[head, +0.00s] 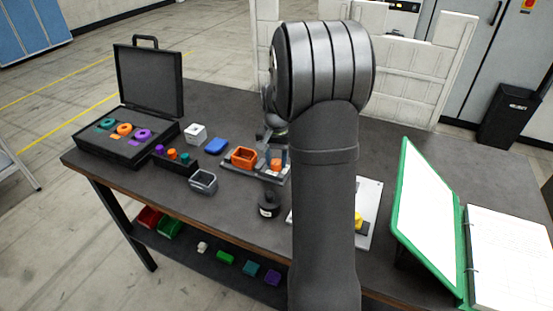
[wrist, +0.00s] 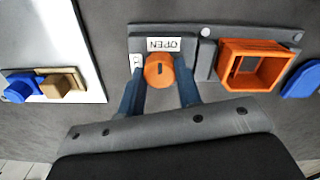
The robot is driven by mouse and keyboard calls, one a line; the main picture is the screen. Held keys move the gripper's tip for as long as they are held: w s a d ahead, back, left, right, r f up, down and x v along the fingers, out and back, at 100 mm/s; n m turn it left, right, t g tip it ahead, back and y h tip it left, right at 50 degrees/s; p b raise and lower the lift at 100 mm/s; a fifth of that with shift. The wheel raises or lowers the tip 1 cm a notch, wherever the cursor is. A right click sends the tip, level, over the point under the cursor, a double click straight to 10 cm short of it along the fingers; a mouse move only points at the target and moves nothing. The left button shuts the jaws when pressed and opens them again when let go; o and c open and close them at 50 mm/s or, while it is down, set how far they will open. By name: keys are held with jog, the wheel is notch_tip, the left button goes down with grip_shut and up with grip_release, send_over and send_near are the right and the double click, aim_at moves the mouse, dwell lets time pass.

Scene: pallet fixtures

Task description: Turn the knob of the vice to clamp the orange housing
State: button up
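The orange housing (wrist: 284,52) is an open-topped box in the grey vice (wrist: 207,62); it also shows in the head view (head: 243,157). The round orange knob (wrist: 157,71) has a dark slot and sits beside a label reading OPEN, upside down in the wrist view. A second label beside the knob is partly covered. My gripper (wrist: 160,78) has its two blue fingers on either side of the knob, with narrow gaps visible, so it looks open around it. Whether the fingertips reach down to knob height is unclear. In the head view my arm hides part of the vice area.
An open black case (head: 125,147) with coloured rings stands at the left. A grey open box (head: 203,181), a blue piece (head: 216,146) and a white block (head: 196,133) lie left of the vice. A white plate (head: 370,205) and a green-framed board (head: 428,220) are at the right.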

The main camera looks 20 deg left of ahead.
jog(key=shift+n, duration=0.4)
jog(key=shift+c, duration=0.3)
jog(key=n, duration=0.3)
jog(key=shift+n, duration=0.3)
jog(key=n, duration=0.4)
jog(key=shift+n, duration=0.3)
jog(key=n, duration=0.8)
jog(key=shift+n, duration=0.6)
jog(key=o, duration=1)
jog(key=shift+c, duration=0.2)
jog(key=shift+r, duration=0.15)
